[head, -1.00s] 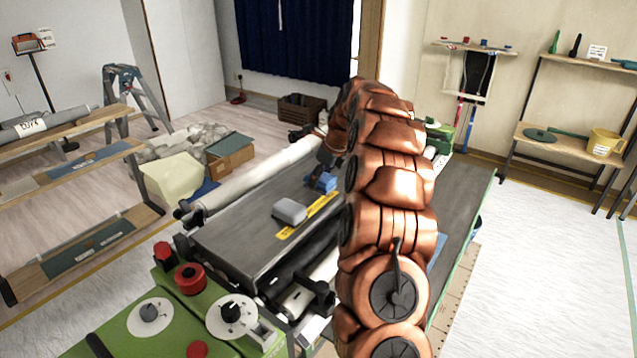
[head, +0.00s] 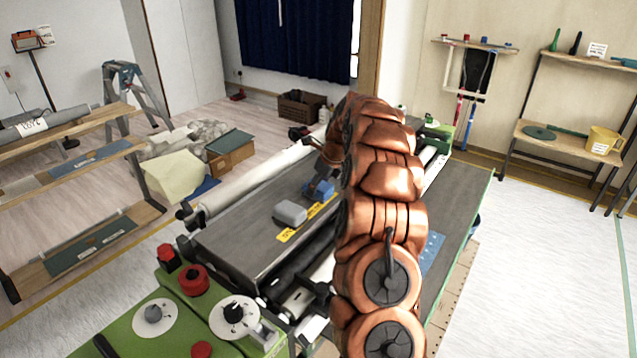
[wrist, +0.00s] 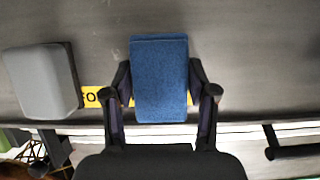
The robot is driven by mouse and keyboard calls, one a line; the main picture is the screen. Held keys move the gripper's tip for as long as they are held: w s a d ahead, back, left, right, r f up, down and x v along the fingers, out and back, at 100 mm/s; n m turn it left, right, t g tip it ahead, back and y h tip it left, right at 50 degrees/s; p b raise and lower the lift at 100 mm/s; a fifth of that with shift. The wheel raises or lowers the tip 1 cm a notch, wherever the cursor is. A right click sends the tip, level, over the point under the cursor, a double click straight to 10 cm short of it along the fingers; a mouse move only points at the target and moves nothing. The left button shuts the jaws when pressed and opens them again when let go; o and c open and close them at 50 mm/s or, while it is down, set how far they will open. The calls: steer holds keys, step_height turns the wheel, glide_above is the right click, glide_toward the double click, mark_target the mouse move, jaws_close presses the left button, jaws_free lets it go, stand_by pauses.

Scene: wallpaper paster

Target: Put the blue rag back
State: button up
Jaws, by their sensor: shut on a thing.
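The blue rag (wrist: 160,85) is a small, thick rectangular block between the two fingers of my gripper (wrist: 160,92) in the wrist view. My gripper is shut on it, with one dark finger on each side. In the head view the rag (head: 320,190) is over the dark grey machine top, by a yellow label strip (head: 290,234). A grey block (head: 290,212) lies to its left, apart from it; it also shows in the wrist view (wrist: 40,82). I cannot tell whether the rag touches the surface.
A long white roller (head: 250,180) runs along the far left side of the machine top. Green control housings with red knobs (head: 193,279) stand at the near left. A shelf (head: 565,140) with a yellow jug (head: 602,141) is at the right wall.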

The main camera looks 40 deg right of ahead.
mark_target(327, 188)
steer(key=o, duration=1.2)
steer(key=shift+f+b, duration=0.3)
steer(key=shift+b, duration=0.25)
